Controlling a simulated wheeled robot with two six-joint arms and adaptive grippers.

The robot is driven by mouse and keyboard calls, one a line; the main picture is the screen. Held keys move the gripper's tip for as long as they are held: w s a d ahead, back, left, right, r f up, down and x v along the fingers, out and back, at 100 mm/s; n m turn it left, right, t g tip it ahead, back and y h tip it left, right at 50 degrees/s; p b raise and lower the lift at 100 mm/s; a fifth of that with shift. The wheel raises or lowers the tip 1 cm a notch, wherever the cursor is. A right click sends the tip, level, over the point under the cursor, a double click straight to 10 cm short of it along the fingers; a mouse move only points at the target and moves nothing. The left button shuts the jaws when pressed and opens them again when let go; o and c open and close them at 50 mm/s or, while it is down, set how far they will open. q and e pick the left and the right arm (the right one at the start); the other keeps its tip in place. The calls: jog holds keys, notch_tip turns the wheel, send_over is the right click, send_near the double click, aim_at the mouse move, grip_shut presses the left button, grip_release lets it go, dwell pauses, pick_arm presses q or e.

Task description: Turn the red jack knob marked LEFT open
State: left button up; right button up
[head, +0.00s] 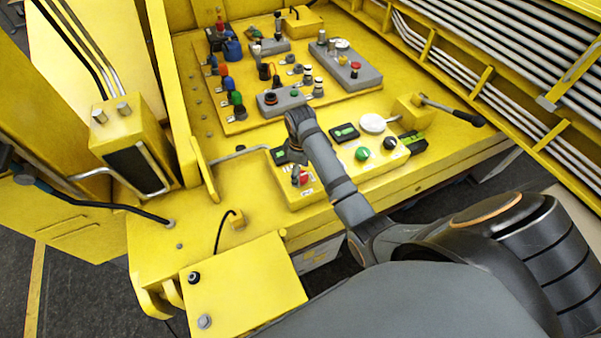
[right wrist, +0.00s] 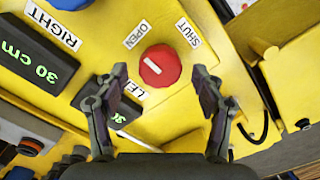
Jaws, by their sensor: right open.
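The red knob (right wrist: 166,68) is round with a white pointer line on its face. In the right wrist view an OPEN label (right wrist: 137,34) lies at its upper left and a SHUT label (right wrist: 188,33) at its upper right. A LEFT label (right wrist: 130,92) is partly hidden behind a finger. My right gripper (right wrist: 159,72) is open, with one finger on each side of the knob and visible gaps between; its height above the knob is hard to tell. In the head view the knob (head: 302,178) shows just below my right gripper (head: 296,165). My left gripper is not in view.
A 30 cm display (right wrist: 38,60) and a RIGHT label (right wrist: 55,24) are at the left in the right wrist view. A green button (head: 362,153), a white disc (head: 373,123) and a lever (head: 455,112) stand right of my arm. A board (head: 240,127) with several controls lies behind.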

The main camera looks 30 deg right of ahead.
aim_at(301, 175)
notch_tip(301, 175, up, 6)
jog(key=shift+r, duration=0.15)
dwell(0.5)
